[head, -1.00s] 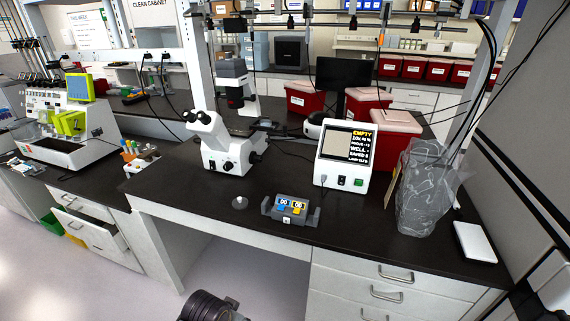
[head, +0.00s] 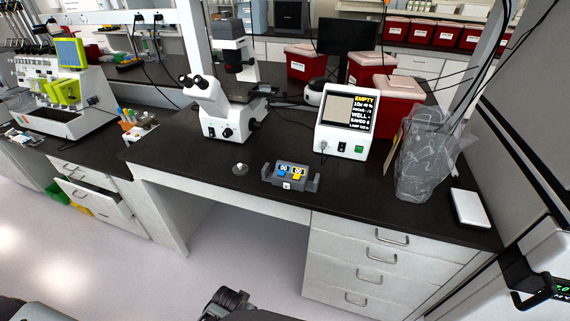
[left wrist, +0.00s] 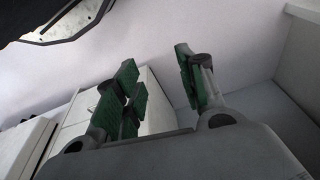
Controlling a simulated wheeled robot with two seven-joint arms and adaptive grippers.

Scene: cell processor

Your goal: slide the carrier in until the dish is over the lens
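The white microscope (head: 218,112) stands on the dark bench left of the middle in the head view. Its dark stage (head: 246,88) sits beside the eyepieces, under the lamp column (head: 233,52). I cannot make out the carrier, the dish or the lens at this size. The white monitor box (head: 343,122) right of the microscope reads EMPTY, with a dash after WELL. My left gripper (left wrist: 160,78) shows its green-padded fingers spread apart with nothing between them, in the left wrist view. It is away from the microscope.
A clear plastic bag (head: 425,160) and a white pad (head: 469,208) are at the right. Open floor (head: 200,262) lies before the bench.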

